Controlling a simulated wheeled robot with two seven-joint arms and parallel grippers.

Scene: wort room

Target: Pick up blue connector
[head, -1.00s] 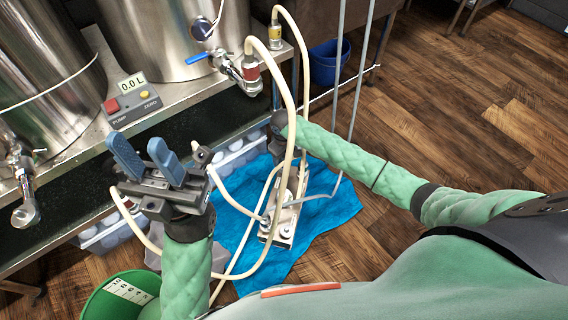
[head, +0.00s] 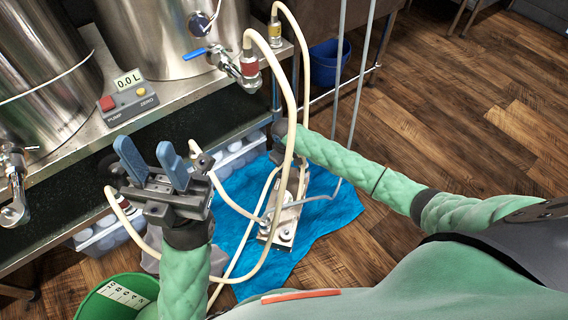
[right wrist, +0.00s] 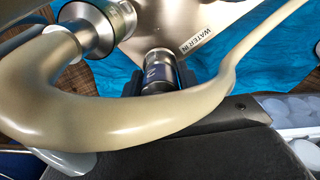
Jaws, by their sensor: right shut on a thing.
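The blue connector (right wrist: 158,72) is a short metal fitting with a dark blue band, in the upper middle of the right wrist view, beside a plate marked WATER IN. My right gripper (right wrist: 160,88) is shut on it, one dark finger on each side. A thick cream hose crosses in front in that view. In the head view the right arm reaches in from the right, and its gripper is hidden behind the hoses. My left gripper (head: 152,164) has blue fingers spread apart and is empty, in front of the bench.
A plate-type metal unit (head: 284,222) stands on a blue cloth (head: 325,213) with cream hoses (head: 290,100) looping around it. Steel kettles (head: 165,30) and a pump box (head: 127,98) are on the bench. A green bucket (head: 95,304) is at lower left. Wooden floor is clear at right.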

